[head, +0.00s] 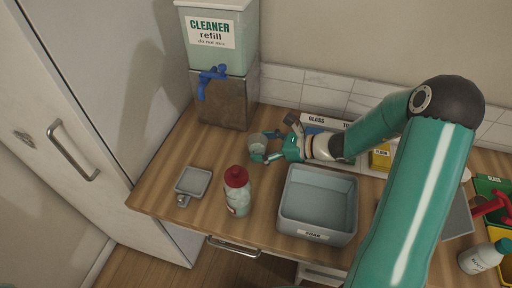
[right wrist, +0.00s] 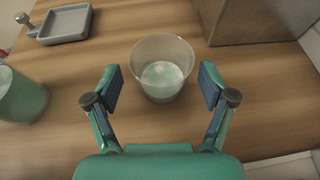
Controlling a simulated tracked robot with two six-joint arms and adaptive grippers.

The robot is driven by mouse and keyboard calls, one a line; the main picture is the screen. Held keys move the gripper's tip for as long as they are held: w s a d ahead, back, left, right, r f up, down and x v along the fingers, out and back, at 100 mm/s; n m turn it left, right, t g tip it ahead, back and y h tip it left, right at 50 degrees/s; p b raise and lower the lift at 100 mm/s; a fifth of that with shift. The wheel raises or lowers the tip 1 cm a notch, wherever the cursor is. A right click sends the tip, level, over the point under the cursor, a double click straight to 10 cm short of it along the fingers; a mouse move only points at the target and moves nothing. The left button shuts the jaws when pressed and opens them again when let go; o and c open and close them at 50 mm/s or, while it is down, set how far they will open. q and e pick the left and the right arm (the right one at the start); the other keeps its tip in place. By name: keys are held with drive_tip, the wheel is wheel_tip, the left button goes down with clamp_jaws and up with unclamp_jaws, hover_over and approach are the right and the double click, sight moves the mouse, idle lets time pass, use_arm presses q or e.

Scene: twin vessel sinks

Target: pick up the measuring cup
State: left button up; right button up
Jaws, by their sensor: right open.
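The measuring cup (head: 257,143) is a small clear cup standing upright on the wooden counter, in front of the cleaner dispenser. It also shows in the right wrist view (right wrist: 162,66), with a paler, greenish bottom; I cannot tell whether that is liquid. My right gripper (head: 267,148) is open at the cup. In the right wrist view the gripper's fingers (right wrist: 161,86) stand to the left and right of the cup's near part, with a visible gap on each side. My left gripper is not in view.
The dispenser (head: 222,100) with a blue tap stands behind the cup. A red-capped bottle (head: 238,197), a small grey tray (head: 193,182) and a grey basin (head: 318,231) stand nearer. A yellow box (head: 380,157) is to the right. Counter left of the cup is clear.

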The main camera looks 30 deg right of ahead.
sight(249, 146)
drive_tip(key=x, duration=0.4)
drive_tip(key=shift+w+a+f+p, duration=0.1)
drive_tip(key=shift+w+p, duration=0.15)
drive_tip(key=shift+p, duration=0.15)
drive_tip(key=c, duration=1.2)
